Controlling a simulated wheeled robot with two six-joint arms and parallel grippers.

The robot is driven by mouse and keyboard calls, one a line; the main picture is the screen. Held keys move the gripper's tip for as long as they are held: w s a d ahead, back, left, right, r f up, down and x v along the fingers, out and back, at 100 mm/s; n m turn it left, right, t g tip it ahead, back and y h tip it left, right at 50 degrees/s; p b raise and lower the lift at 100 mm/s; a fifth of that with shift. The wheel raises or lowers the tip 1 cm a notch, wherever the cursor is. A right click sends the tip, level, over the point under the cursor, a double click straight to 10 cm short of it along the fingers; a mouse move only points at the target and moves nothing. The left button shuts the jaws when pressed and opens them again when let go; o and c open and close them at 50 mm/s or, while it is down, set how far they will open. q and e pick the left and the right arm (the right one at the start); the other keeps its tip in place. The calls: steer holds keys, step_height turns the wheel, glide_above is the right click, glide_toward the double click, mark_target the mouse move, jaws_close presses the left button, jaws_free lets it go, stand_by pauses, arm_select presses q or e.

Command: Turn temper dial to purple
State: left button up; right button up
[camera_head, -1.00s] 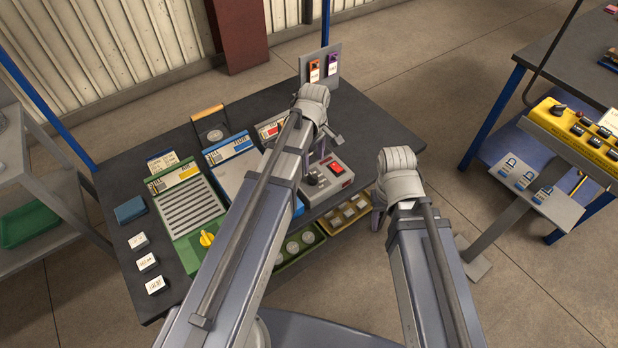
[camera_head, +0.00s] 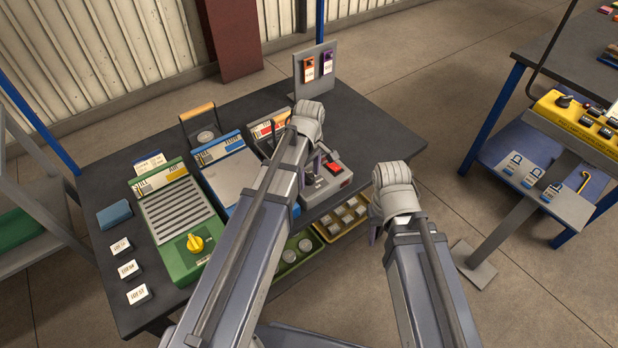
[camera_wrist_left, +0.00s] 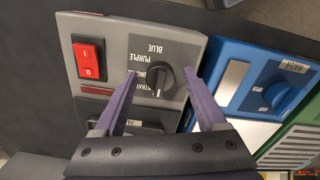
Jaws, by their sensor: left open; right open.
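The temper dial (camera_wrist_left: 157,80) is a black round knob on a grey control box (camera_wrist_left: 125,35). Printed words including PURPLE and BLUE lie around it. I cannot surely tell which word its pointer faces. My left gripper (camera_wrist_left: 160,73) is open, with its purple fingers on either side of the dial; contact is not clear. In the head view the same grey box (camera_head: 346,183) stands on the dark table, and my left gripper (camera_head: 309,166) is over it, largely hiding the dial. My right gripper (camera_head: 374,234) is beyond the table's front edge, mostly hidden by its wrist.
A red rocker switch (camera_wrist_left: 88,60) sits near the dial on the box. A blue device (camera_wrist_left: 275,70) is close beside it. A green unit with a yellow knob (camera_head: 195,243) stands further left. A sign panel (camera_head: 300,82) rises behind. The table's right end is clear.

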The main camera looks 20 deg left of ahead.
arm_select(q)
jaws_close()
stand_by(0.5)
